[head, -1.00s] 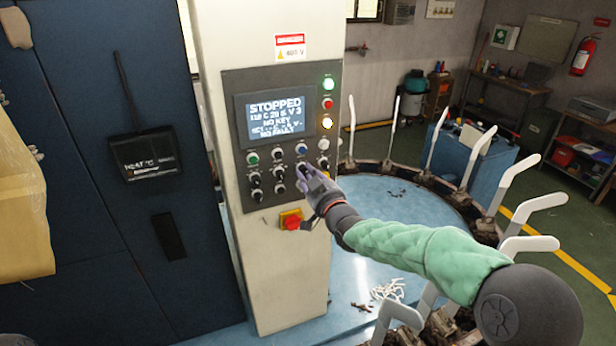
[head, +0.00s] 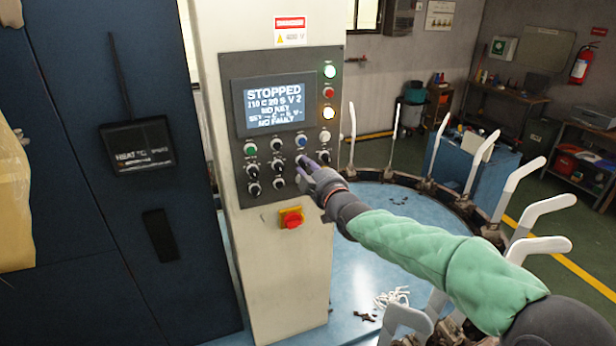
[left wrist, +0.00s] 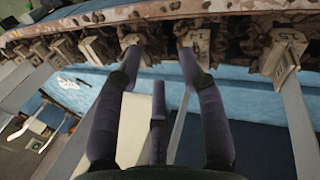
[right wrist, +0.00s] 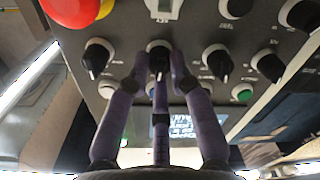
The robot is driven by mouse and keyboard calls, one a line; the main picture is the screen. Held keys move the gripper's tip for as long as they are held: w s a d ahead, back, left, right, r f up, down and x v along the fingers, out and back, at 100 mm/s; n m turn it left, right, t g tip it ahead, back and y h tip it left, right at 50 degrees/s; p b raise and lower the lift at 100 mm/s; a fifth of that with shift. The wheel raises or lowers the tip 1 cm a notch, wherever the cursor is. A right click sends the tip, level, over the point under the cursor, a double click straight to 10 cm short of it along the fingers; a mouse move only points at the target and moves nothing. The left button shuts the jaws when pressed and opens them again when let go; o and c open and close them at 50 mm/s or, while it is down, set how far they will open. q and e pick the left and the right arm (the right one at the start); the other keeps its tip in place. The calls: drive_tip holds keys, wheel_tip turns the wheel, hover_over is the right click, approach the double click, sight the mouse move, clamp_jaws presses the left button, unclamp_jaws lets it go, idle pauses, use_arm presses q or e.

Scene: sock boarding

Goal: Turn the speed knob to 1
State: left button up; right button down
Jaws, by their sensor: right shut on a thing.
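The control panel (head: 240,185) stands upright on a pale column, with rows of black knobs and coloured buttons. Its display (head: 275,107) reads STOPPED, 110 C, 20 S, V 2. My right gripper (head: 306,165) is at the right part of the panel's lower knobs. In the right wrist view its fingers (right wrist: 158,72) are shut around a black knob (right wrist: 158,52), taken as the speed knob; its label is not readable. In the head view my gripper hides this knob. My left gripper (left wrist: 158,62) is open and empty in the left wrist view.
A red emergency stop on a yellow base (head: 291,217) sits just below my right gripper. Other knobs (right wrist: 218,60) are close on both sides. White boarding forms (head: 520,180) ring the blue round platform (head: 372,215) at right. A dark cabinet (head: 90,230) stands at left.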

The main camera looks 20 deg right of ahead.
drive_tip(key=shift+a+f+n, duration=0.1)
drive_tip(key=shift+f+n, duration=0.3)
drive_tip(key=shift+n, duration=1.4)
drive_tip(key=n+p, duration=0.1)
drive_tip(key=n, duration=0.2)
drive_tip(key=shift+r+p, duration=0.1)
drive_tip(key=shift+p, duration=0.25)
drive_tip(key=shift+n+h+p, duration=0.3)
drive_tip(key=shift+n+p, duration=0.45)
drive_tip(key=shift+n, duration=1.05)
drive_tip(key=c, duration=1.3)
unclamp_jaws()
drive_tip(key=shift+o, duration=1)
drive_tip(key=shift+d+r, duration=0.15)
drive_tip(key=shift+d, duration=0.05)
drive_tip(key=shift+s+a+r, duration=0.1)
